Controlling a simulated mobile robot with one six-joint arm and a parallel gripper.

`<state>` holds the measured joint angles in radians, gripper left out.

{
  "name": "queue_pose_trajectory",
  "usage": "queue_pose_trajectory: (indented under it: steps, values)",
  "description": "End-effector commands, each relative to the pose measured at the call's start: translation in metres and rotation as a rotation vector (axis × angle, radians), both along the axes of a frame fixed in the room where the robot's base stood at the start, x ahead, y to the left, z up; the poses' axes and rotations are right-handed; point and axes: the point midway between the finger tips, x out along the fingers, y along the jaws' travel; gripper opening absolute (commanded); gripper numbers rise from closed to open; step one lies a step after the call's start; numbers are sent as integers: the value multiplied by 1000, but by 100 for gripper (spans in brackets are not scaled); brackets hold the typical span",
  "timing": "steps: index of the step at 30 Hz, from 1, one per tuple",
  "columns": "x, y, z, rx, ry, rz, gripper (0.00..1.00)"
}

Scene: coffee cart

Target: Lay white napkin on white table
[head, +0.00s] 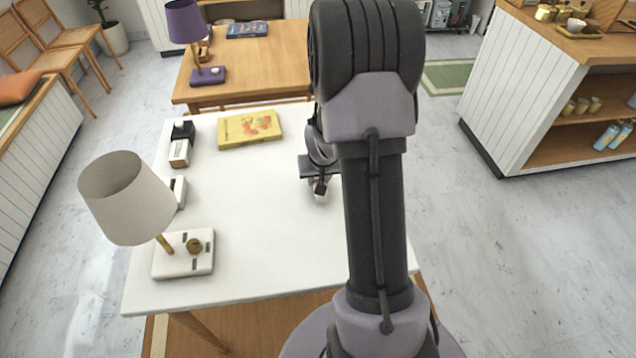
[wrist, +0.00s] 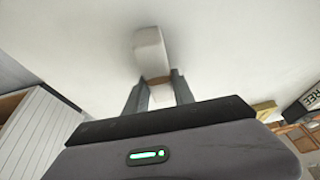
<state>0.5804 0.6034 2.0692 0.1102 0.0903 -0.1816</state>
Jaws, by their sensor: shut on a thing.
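The white table (head: 250,230) stands in front of me in the head view, with its right part hidden by my arm. My gripper (head: 320,185) is over the right middle part of the table, low and close to the top. In the wrist view, my gripper (wrist: 158,92) is shut on a white, strip-like piece, the white napkin (wrist: 150,52), which sticks out beyond the fingertips. In the head view only a small pale bit shows under the fingers. I cannot tell whether the napkin touches the table.
A white lamp (head: 125,200) stands at the table's front left. Small boxes (head: 180,152) line the left edge, and a yellow book (head: 250,129) lies at the back. A wooden table (head: 270,55) with a purple lamp (head: 190,30) is behind. The table's middle is clear.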

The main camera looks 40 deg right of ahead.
Motion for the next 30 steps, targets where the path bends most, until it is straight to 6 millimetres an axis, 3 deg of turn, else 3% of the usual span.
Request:
queue_pose_trajectory:
  steps: [1,12,13,16,26,30]
  values:
    - [0,0,-11,-1,-1,1,0]
    - [0,1,-11,0,-1,2,0]
    - [0,1,-11,0,-1,1,34]
    - [1,0,-11,0,-1,2,52]
    - [1,0,-7,-3,-2,4,52]
    - [-9,6,26,-3,-3,2,52]
